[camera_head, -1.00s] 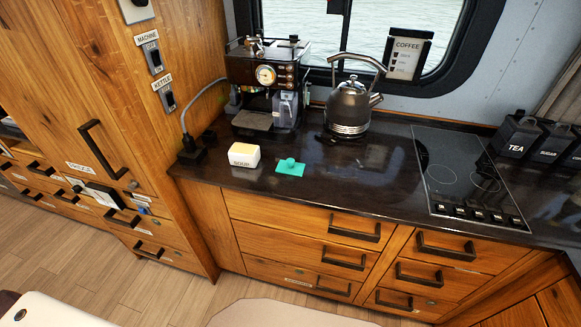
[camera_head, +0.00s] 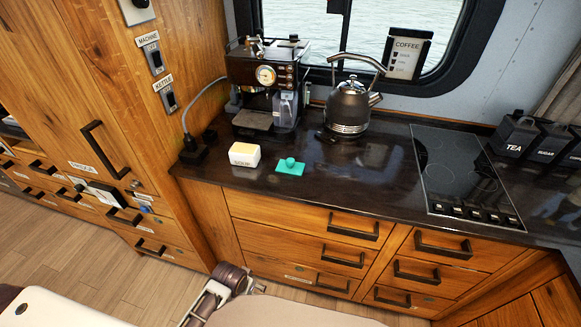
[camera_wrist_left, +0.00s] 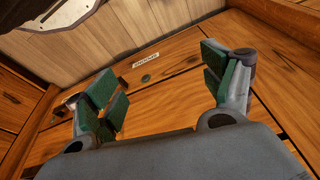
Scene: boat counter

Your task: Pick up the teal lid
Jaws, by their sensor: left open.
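The teal lid (camera_head: 290,167) is a flat teal square with a round knob on top. The lid is not in the wrist view. In the head view a part of my arm (camera_head: 229,281) shows low at the bottom, below and left of the lid, clear of it. My right gripper is not in view.
Behind the lid stand a coffee machine (camera_head: 265,85) and a kettle (camera_head: 349,107). A dark cooktop (camera_head: 465,170) lies to the right. Drawers with protruding handles (camera_head: 353,228) line the front below the counter. The counter between lid and cooktop is clear.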

